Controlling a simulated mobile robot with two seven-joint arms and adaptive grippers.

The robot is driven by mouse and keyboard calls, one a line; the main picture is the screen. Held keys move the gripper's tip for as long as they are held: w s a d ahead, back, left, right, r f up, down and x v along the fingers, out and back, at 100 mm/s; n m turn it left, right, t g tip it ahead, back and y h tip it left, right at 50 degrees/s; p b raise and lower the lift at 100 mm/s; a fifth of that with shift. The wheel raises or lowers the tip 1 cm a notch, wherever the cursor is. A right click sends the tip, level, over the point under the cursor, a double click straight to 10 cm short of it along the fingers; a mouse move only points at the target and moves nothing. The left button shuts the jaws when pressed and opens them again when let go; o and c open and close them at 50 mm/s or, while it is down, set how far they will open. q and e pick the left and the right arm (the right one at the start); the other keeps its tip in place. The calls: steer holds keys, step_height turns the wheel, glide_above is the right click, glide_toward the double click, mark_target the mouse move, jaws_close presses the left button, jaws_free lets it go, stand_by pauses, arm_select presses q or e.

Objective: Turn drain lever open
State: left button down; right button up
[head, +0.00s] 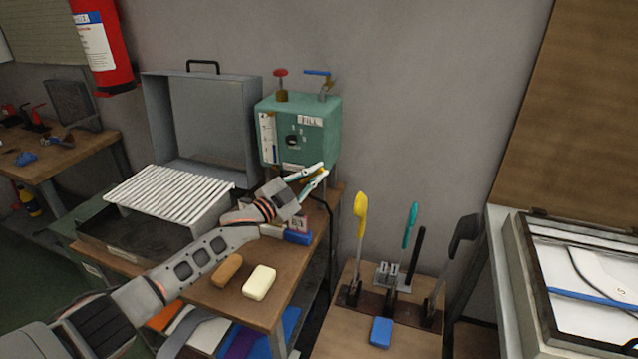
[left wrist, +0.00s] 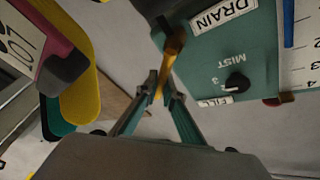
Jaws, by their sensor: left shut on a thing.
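The green steam box (head: 305,135) stands against the wall in the head view, with a FILL label on its front. In the left wrist view the box (left wrist: 225,60) appears upside down, with a DRAIN label. The brass-yellow drain lever (left wrist: 173,48) sticks out by that label. My left gripper (head: 318,175) is at the lower front of the box. In the left wrist view its fingertips (left wrist: 165,92) are closed around the end of the lever. The lever's pivot is partly hidden. My right gripper is in neither view.
A red knob (head: 281,73) and a blue-handled tap (head: 318,73) top the box. A white slatted rack (head: 170,193) is to its left. Upright coloured handles (head: 360,213) stand to the right.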

mark_target(304, 178)
arm_select(q)
steer(key=n+t, duration=0.1)
steer(key=n, duration=0.1)
steer(key=a+n+t+b, duration=0.1)
steer(key=n, duration=0.1)
steer(key=r+n+t+b, duration=0.1)
steer(key=n, duration=0.1)
steer(key=shift+w+a+n, duration=0.3)
steer(key=shift+a, duration=0.1)
steer(key=n, duration=0.1)
steer(key=a+n+t+y, duration=0.1)
steer(key=n, duration=0.1)
steer(key=n+t, duration=0.1)
steer(key=shift+w+a+r+n+y+b, duration=0.2)
steer(key=shift+r+n+y+b, duration=0.05)
steer(key=shift+n+y+b, duration=0.15)
steer(key=shift+a+n, duration=0.15)
steer(key=shift+n, duration=0.15)
steer(key=c, duration=2.1)
jaws_free()
steer(key=shift+c, duration=0.2)
